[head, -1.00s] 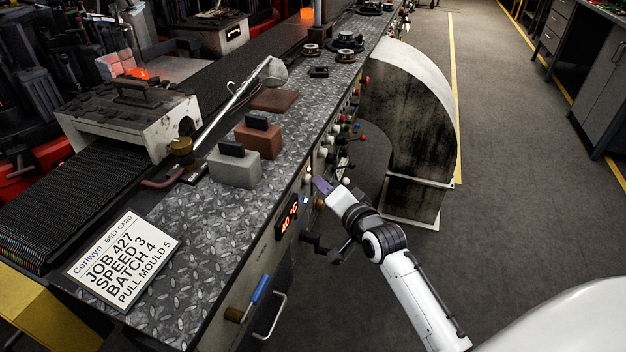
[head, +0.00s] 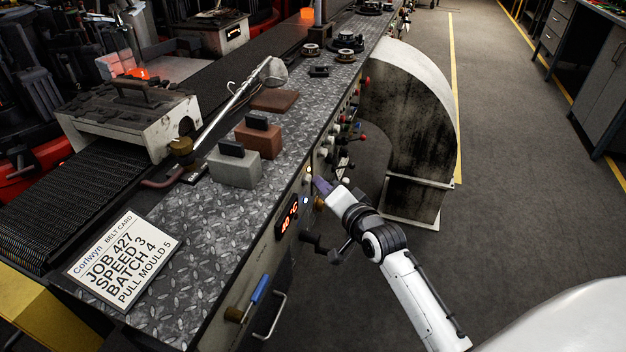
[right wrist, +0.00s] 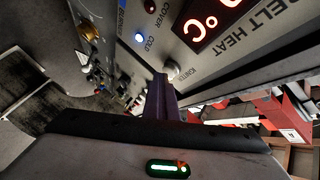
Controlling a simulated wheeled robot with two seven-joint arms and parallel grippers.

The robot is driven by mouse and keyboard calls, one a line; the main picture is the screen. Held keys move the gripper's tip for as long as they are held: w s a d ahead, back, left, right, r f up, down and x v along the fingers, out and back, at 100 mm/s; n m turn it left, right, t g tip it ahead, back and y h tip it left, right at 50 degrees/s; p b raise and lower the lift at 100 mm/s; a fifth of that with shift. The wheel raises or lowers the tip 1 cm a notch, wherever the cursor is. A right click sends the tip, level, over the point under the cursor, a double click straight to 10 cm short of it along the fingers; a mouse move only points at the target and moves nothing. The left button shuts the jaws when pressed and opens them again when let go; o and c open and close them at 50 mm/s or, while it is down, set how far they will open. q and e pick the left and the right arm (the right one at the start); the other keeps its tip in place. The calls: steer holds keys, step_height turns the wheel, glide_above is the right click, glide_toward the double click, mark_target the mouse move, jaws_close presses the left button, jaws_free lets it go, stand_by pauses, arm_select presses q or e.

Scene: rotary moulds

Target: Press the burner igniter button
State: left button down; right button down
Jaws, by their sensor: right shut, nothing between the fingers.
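The igniter button is a small pale round knob (right wrist: 173,70) beside the IGNITE lettering on the panel in the right wrist view. My right gripper (right wrist: 161,78) is shut and empty, with its purple-grey fingertips right beside the button; I cannot tell if they touch it. In the head view my right gripper (head: 317,182) is at the front panel of the bench, just right of the lit heat display (head: 289,218). My left gripper is not in view.
A lit blue COLD lamp (right wrist: 138,37) and a brass knob (right wrist: 89,32) sit near the button. A black crank handle (head: 322,246) juts out below my right gripper. A curved grey duct (head: 415,120) stands beyond it. The floor to the right is clear.

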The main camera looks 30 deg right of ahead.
steer(key=shift+w+a+r, duration=0.1)
steer(key=shift+a, duration=0.1)
stand_by(0.5)
steer(key=shift+w+a+p, duration=0.25)
steer(key=shift+p, duration=0.05)
steer(key=shift+a, duration=0.1)
steer(key=shift+r, duration=0.1)
steer(key=shift+s+p, duration=0.15)
steer(key=shift+p, duration=0.2)
steer(key=s+d+p, duration=0.1)
steer(key=s+d, duration=0.3)
steer(key=shift+s+d+p, duration=0.25)
steer(key=shift+s+p, duration=0.1)
